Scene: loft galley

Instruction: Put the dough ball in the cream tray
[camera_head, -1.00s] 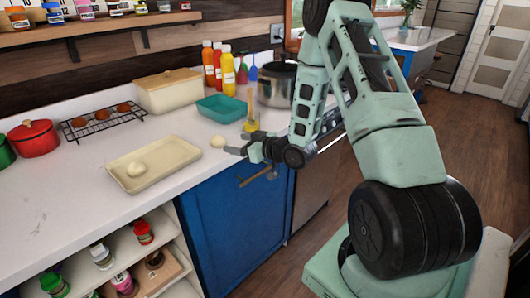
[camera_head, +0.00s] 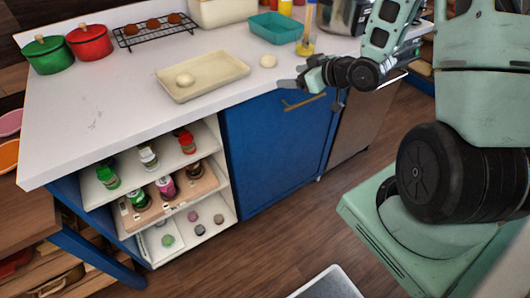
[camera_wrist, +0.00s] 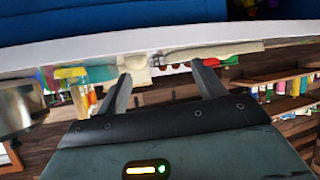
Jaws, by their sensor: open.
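A pale round dough ball (camera_head: 268,61) sits on the white counter near its front edge, right of the cream tray. The shallow cream tray (camera_head: 205,89) lies flat on the counter. A second pale ball (camera_head: 185,79) rests in it. My gripper (camera_head: 284,85) is close to the counter's front edge, just below the loose ball in the picture. It is open, with its fingers apart in the wrist view (camera_wrist: 160,74) and nothing seen held between them. The tray shows edge-on there (camera_wrist: 212,50). I cannot clearly pick out the loose ball in the wrist view.
A teal tray (camera_head: 272,28) and a cup with utensils (camera_head: 306,45) stand behind the gripper. A wire rack (camera_head: 152,32), a red pot (camera_head: 89,42) and a green pot (camera_head: 47,54) are at the back left. The counter's front left is clear. A blue cabinet (camera_head: 270,145) is below.

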